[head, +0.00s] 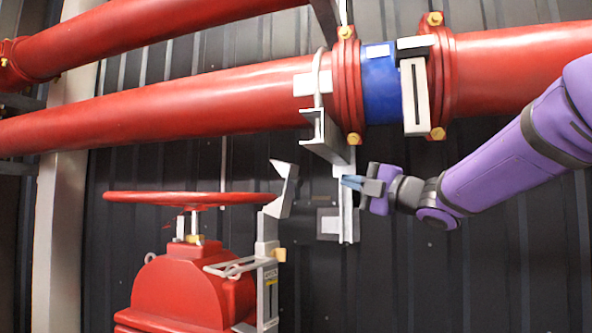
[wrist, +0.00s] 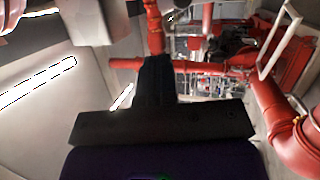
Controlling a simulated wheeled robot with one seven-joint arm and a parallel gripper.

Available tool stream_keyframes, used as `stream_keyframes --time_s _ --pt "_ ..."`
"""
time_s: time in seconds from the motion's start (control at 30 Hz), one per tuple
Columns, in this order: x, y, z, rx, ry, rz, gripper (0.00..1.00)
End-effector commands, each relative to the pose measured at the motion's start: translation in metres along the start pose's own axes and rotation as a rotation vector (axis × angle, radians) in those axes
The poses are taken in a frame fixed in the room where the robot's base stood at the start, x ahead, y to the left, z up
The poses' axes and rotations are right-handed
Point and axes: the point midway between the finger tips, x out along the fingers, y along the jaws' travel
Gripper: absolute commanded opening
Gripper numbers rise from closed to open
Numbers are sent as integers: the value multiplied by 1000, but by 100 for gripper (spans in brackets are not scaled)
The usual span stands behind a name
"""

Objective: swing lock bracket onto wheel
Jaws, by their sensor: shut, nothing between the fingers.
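The red hand wheel (head: 190,198) lies level on top of a red valve body (head: 180,285), in the lower left of the head view. The grey lock bracket (head: 282,190) stands upright at the wheel's right edge, its angled tip rising above the rim. Whether it touches the rim I cannot tell. A yellow bolt (head: 279,254) sits on its lower part. My gripper (head: 350,182) is to the right of the bracket, apart from it, pointing left and empty. Its fingers are shut, and in the wrist view they show as a dark shape (wrist: 158,75). The wrist view does not clearly show wheel or bracket.
A large red pipe (head: 200,100) with a blue band (head: 380,85) and flanges crosses above my gripper. A grey metal support (head: 345,215) hangs behind the fingertips. A dark ribbed wall (head: 450,270) backs everything. Open room lies between gripper and bracket.

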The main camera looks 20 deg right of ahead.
Motion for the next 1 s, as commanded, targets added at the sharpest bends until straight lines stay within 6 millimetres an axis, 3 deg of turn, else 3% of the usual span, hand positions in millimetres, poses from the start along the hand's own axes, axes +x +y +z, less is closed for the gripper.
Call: stream_keyframes --time_s 0.27,0.43,1.0 --pt "0 0 0 0 0 0 0" --pt "10 -1 0 0 1 -2 0" --pt "110 -1 0 0 1 -1 0"
